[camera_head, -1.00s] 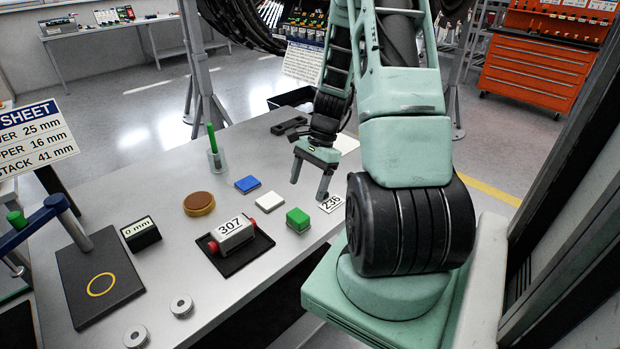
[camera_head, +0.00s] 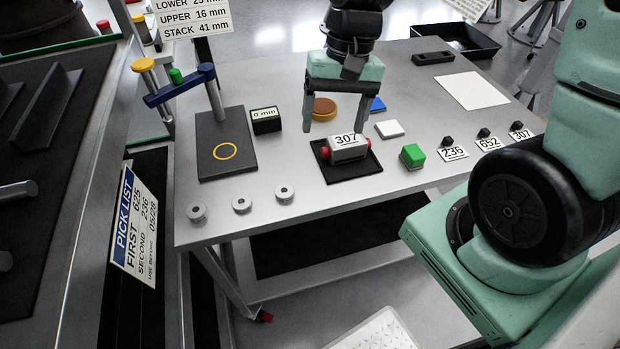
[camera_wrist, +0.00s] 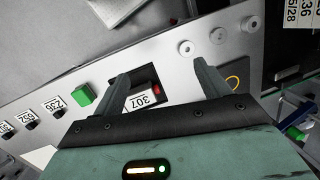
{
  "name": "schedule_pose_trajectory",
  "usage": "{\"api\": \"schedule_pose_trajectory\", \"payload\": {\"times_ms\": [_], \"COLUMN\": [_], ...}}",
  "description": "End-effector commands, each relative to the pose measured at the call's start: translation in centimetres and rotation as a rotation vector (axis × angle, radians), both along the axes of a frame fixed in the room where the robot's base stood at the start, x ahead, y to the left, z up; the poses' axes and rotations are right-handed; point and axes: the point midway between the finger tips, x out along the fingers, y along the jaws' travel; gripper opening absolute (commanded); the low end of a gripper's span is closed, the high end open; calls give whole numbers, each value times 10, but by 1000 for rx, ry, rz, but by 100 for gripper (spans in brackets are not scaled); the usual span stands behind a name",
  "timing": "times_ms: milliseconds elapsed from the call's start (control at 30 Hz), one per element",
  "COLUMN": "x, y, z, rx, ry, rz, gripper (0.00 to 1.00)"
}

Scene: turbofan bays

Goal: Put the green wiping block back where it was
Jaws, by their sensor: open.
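The green wiping block (camera_head: 412,158) sits on the grey table near its front edge, right of the black mat with the red-ended part labelled 307 (camera_head: 347,153). It also shows in the wrist view, left of the fingers (camera_wrist: 83,94). My gripper (camera_head: 336,128) is open and empty. Its fingers point down above the table behind the 307 part, left of the green block and apart from it. In the wrist view the open fingers (camera_wrist: 160,72) straddle the 307 part from above. A white block (camera_head: 389,129) and a partly hidden blue block (camera_head: 378,105) lie in line behind the green one.
A brown round pad (camera_head: 324,109) lies behind the mat. A dark stand with a yellow ring (camera_head: 225,153), a 0 mm block (camera_head: 266,121) and several metal rings (camera_head: 242,205) are at left. Number cards (camera_head: 453,153) with dark pieces stand at right. A white sheet (camera_head: 470,90) lies behind them.

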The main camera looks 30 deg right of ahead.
Motion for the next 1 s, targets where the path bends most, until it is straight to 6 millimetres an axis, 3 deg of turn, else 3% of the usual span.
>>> {"api": "schedule_pose_trajectory", "payload": {"times_ms": [33,100,200,300,500,1000], "x": [-16,-38,-70,-98,-125,-127], "y": [28,58,90,109,123,123], "z": [8,16,25,30,34,35], "rx": [-14,-30,-51,-66,-82,-82], "ry": [-32,-72,-126,-168,-211,-213], "rz": [159,359,616,816,1012,1024], "gripper": [75,75,75,75,75,75]}}
